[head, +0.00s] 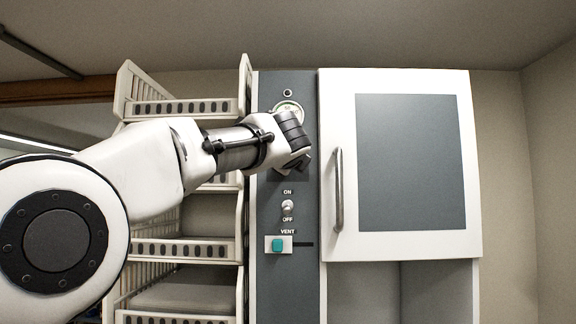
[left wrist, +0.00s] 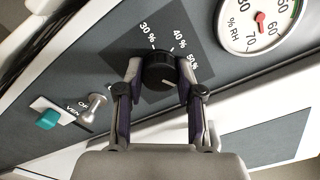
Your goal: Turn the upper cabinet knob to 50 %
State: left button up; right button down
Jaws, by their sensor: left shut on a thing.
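The black cabinet knob (left wrist: 159,70) shows in the left wrist view on a dark plate with 30 %, 40 % and 50 % marks along its upper side. My left gripper (left wrist: 158,78) is shut on the knob, with one finger on each side. A small white mark shows on the knob's lower part; which percentage it points to I cannot tell. In the head view my left gripper (head: 300,158) reaches the grey control panel (head: 290,262) and hides the knob. My right gripper is in neither view.
A round % RH gauge (left wrist: 259,19) with a red centre sits beside the knob. Below the knob are an ON/OFF toggle (head: 288,208) and a teal VENT switch (head: 277,245). A white cabinet door with a handle (head: 338,190) is right; a white rack (head: 183,249) is left.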

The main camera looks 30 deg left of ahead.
pick_arm(q)
jog(key=n, duration=0.1)
jog(key=n+b, duration=0.1)
jog(key=n, duration=0.1)
jog(key=shift+f+n+b, duration=0.2)
jog(key=shift+n+b, duration=0.75)
jog(key=shift+n, duration=1.05)
jog(key=shift+w, duration=0.1)
jog(key=o, duration=1.2)
jog(key=shift+c, duration=0.2)
jog(key=shift+s+r, duration=0.15)
jog(key=shift+s, duration=0.1)
